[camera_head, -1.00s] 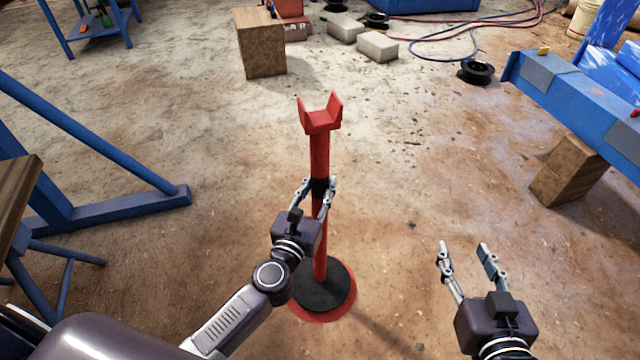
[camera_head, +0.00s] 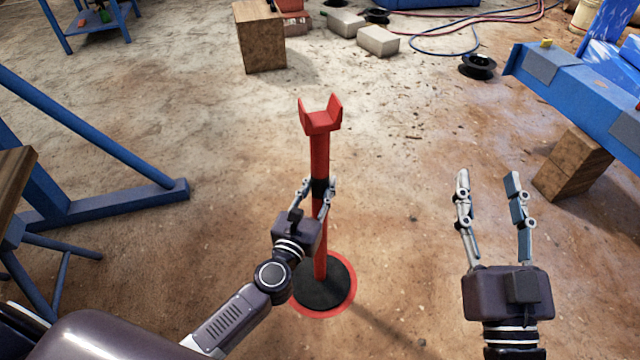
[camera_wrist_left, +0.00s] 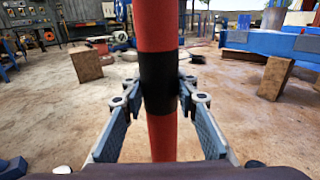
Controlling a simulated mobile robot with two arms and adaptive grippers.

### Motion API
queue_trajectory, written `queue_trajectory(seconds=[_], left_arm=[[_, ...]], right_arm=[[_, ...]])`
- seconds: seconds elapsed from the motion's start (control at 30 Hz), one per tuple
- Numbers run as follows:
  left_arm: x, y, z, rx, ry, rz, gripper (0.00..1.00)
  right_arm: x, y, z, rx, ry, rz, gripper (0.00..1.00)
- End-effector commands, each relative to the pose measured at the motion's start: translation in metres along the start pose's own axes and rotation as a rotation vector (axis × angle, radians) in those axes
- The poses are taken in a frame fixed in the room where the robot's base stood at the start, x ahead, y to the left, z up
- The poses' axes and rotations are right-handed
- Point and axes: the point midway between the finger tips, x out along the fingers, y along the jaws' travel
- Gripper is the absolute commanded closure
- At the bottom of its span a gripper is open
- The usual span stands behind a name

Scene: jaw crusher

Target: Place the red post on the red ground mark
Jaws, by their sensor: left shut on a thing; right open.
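The red post (camera_head: 319,160) stands upright, with a U-shaped red top, a black band and a round black base (camera_head: 322,288). The red ground mark (camera_head: 352,290) shows as a ring around the base; the base covers its middle. From the head view I cannot tell whether the base touches the floor. My left gripper (camera_head: 318,187) is shut on the post at its black band. In the left wrist view the post (camera_wrist_left: 157,25) runs between both fingers (camera_wrist_left: 158,97). My right gripper (camera_head: 488,182) is open and empty, to the right of the post.
A blue steel frame (camera_head: 120,200) stands at left. A blue beam (camera_head: 575,95) rests on a wooden block (camera_head: 570,165) at right. Another wooden block (camera_head: 260,37), pale bricks (camera_head: 378,40), a black spool (camera_head: 478,66) and hoses lie behind. Floor around the post is clear.

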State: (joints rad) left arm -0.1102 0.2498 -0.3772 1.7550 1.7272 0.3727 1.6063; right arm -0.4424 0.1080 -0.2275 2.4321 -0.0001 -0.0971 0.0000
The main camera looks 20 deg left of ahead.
Motion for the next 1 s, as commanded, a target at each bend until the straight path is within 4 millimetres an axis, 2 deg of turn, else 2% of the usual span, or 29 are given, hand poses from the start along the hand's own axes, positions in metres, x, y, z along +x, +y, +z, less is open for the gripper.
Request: queue_trajectory(seconds=[0.03,0.33,0.37,0.5,0.87,1.0], left_arm=[[0.002,0.0,0.007,0.001,-0.012,0.001,1.0],[0.002,0.0,0.005,0.0,-0.012,0.001,1.0],[0.0,0.0,-0.001,0.0,0.0,0.0,0.7],[0.0,0.0,-0.001,0.0,0.0,0.001,0.55],[0.0,0.0,0.0,0.0,0.0,0.0,0.55],[-0.016,0.0,-0.001,0.0,0.003,0.0,0.55]], right_arm=[[0.0,0.0,-0.001,0.0,0.0,0.0,0.54],[0.0,0.0,-0.005,0.0,0.022,0.0,0.54],[0.0,0.0,-0.005,0.0,0.024,0.0,0.54],[0.0,0.0,-0.005,0.0,0.024,0.0,0.54],[0.001,0.0,-0.004,0.0,0.016,0.0,0.54],[0.001,0.0,0.002,0.0,-0.009,0.0,0.54]])
